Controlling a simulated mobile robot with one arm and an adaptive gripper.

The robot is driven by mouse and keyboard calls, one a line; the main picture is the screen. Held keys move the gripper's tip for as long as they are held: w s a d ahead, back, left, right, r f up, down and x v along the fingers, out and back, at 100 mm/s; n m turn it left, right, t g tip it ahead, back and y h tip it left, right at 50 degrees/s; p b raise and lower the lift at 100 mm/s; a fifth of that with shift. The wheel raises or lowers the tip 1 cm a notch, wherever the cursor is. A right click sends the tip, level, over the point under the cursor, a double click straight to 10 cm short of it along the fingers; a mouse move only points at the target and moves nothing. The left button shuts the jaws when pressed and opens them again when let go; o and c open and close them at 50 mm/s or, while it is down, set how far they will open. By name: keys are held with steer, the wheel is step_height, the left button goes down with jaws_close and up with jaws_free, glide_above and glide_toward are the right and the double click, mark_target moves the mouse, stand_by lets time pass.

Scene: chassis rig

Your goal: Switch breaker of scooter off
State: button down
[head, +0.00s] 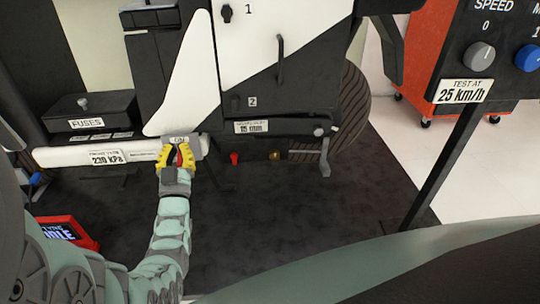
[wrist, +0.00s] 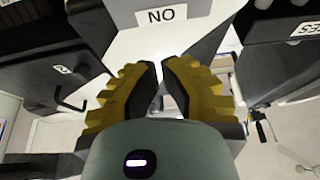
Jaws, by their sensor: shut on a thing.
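The scooter (head: 240,70) is a black and white body on the dark mat. My gripper (head: 178,154), with yellow ribbed fingers, is at the right end of the white bar low on its left side. It is shut on a small red breaker lever (head: 179,157), just below a small label (head: 180,140). In the wrist view the fingers of my gripper (wrist: 160,70) nearly meet at their tips. Ahead of them is a white label (wrist: 161,15) that reads "NO" there, likely "ON" upside down. The fingers hide most of the lever, so its position is unclear.
A fuse box (head: 92,112) stands left of my gripper. A red knob (head: 234,158) and a brass knob (head: 274,155) sit to its right. A speed panel (head: 490,50) on a post is at the right. The mat (head: 300,220) in front is clear.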

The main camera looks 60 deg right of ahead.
steer(key=s+a+f, duration=0.5)
steer(key=a+f, duration=0.1)
stand_by(0.7)
stand_by(0.5)
